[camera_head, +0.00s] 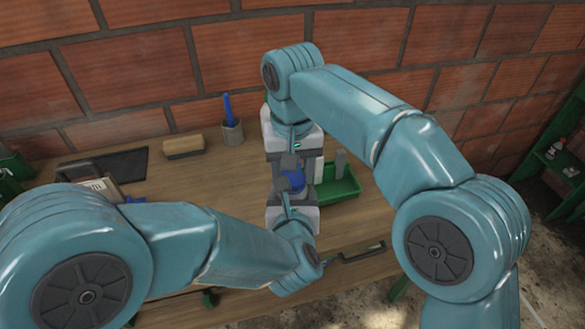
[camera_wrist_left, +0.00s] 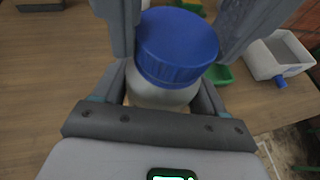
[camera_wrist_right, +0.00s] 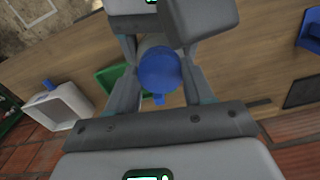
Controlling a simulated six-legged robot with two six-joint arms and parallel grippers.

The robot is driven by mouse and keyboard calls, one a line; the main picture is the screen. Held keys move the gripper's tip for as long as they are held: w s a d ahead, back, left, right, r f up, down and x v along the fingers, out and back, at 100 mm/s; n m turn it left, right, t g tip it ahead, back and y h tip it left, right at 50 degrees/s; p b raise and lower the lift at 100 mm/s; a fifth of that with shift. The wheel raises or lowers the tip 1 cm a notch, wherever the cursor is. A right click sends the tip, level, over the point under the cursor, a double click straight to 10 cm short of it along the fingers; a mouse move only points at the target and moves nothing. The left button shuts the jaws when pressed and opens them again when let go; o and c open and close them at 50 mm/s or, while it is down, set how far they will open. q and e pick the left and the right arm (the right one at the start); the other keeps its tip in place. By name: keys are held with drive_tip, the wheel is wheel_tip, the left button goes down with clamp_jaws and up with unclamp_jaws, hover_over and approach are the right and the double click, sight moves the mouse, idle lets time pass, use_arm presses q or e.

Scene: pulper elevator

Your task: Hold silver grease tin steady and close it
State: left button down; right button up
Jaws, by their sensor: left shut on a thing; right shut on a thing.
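The silver grease tin (camera_wrist_left: 158,95) stands out in the left wrist view, with a blue lid (camera_wrist_left: 177,45) on its top that looks seated, though I cannot tell how tightly. In the head view the lid (camera_head: 293,180) shows between my two grippers, and the body is mostly hidden. My left gripper (camera_head: 288,191) comes from the near side and is shut on the tin's body. My right gripper (camera_head: 290,163) comes from the far side and is shut, its fingers at both sides of the lid. The lid also shows in the right wrist view (camera_wrist_right: 160,72).
A green tray (camera_head: 337,190) lies just right of the grippers. A cup (camera_head: 232,134) with a blue item and a wooden block (camera_head: 183,147) stand at the back. A dark flat tool (camera_head: 362,252) lies near the front edge. Brick wall behind.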

drive_tip(key=m, duration=1.1)
drive_tip(key=shift+a, duration=0.1)
drive_tip(key=m, duration=0.8)
drive_tip(key=shift+w, duration=0.1)
drive_tip(key=m, duration=1)
drive_tip(key=shift+w, duration=0.1)
drive_tip(key=o, duration=1.1)
drive_tip(key=shift+c, duration=0.2)
